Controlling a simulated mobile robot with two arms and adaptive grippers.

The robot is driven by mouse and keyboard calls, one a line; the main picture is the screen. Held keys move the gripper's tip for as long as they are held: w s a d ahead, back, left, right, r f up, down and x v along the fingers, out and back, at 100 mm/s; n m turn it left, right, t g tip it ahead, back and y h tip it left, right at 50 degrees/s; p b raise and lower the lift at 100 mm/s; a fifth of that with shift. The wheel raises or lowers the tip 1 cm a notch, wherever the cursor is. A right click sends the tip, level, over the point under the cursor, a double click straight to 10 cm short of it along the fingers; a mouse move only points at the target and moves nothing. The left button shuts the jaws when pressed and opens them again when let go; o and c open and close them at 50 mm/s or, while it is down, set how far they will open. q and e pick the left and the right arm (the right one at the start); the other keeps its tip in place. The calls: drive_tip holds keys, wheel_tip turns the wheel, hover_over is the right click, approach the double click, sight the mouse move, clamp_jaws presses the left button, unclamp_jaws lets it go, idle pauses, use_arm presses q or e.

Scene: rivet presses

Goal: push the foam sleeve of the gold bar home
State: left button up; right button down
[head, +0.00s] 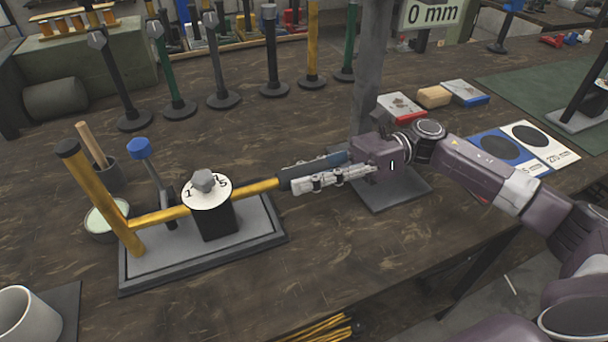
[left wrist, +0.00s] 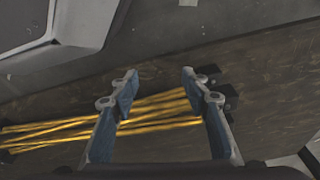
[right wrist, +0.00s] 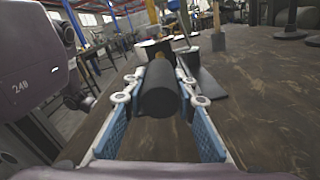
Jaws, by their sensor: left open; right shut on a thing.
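The gold bar (head: 161,216) runs level across a black block (head: 216,218) with a white dial. At its left end it meets a tilted gold upright (head: 96,195) with a black cap. The dark foam sleeve (head: 298,178) is around the bar's right end. My right gripper (head: 305,182) is shut on the sleeve, fingers pointing left along it. In the right wrist view the sleeve (right wrist: 158,92) lies between the finger pads, its round dark end facing the camera. My left gripper (left wrist: 157,78) is open and empty; it shows only in the left wrist view.
The block stands on a grey plate (head: 262,236). A blue-capped tool (head: 140,150) and a pot (head: 103,222) stand behind it. Several capped posts line the back. A "0 mm" sign (head: 433,13) hangs above. Several gold rods (left wrist: 155,107) lie below my left gripper.

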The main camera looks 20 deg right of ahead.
sight(278, 185)
drive_tip(key=shift+a, duration=0.2)
drive_tip(key=a+b, duration=0.1)
drive_tip(key=a, duration=0.6)
drive_tip(key=shift+s, duration=0.15)
use_arm(q)
drive_tip(key=r, duration=0.1)
drive_tip(key=w+r, duration=0.1)
drive_tip(key=r, duration=0.1)
drive_tip(key=shift+w+d+r, duration=0.15)
drive_tip(key=shift+w+r, duration=0.2)
drive_tip(key=shift+w, duration=0.05)
use_arm(e)
drive_tip(key=c, duration=1.6)
unclamp_jaws()
drive_tip(key=d, duration=1.2)
drive_tip(key=shift+w, duration=0.2)
